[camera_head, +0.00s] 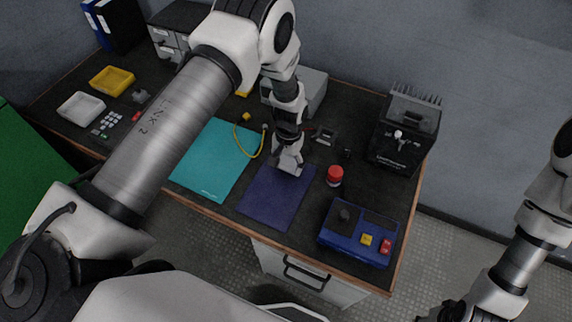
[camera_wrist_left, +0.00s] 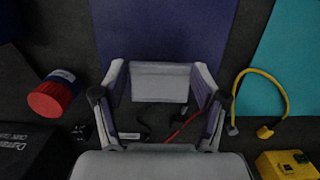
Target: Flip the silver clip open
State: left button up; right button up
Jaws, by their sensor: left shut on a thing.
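My left gripper (camera_head: 288,165) points down at the far edge of the purple mat (camera_head: 272,202). In the left wrist view its two fingers (camera_wrist_left: 160,82) are on either side of a pale grey, block-like piece that looks like the silver clip (camera_wrist_left: 160,90). The gripper is shut on this piece. Whether the clip's flap is up or down cannot be told. In the head view the gripper hides most of the clip. Part of my right arm shows at the lower right, with its gripper (camera_head: 452,312) cut off by the bottom edge and its jaws unclear.
A red-capped jar (camera_head: 335,175) stands right of the purple mat. A blue box (camera_head: 358,232) with yellow and red buttons is at the front right. A black finned device (camera_head: 404,135) stands behind it. A teal mat (camera_head: 212,160) and yellow cable (camera_head: 259,150) lie to the left.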

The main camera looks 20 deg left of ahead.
pick_arm(q)
jog(key=shift+c, duration=0.3)
dwell(1.0)
jog(key=o, duration=1.2)
jog(key=shift+f, duration=0.1)
jog(key=shift+o, duration=0.4)
jog(key=shift+w+a, duration=0.15)
jog(key=shift+a, duration=0.1)
jog(key=shift+d, duration=0.1)
jog(key=shift+r, duration=0.3)
notch_tip(320, 180, up, 11)
jog(key=w, duration=0.2)
jog(key=t, duration=0.1)
send_over(285, 168)
notch_tip(285, 168, down, 4)
jog(key=shift+f+p, duration=0.2)
jog(key=shift+p, duration=0.25)
notch_tip(285, 168, down, 8)
jog(key=shift+w+r+p, duration=0.1)
jog(key=shift+r+p, duration=0.1)
jog(key=shift+p, duration=0.5)
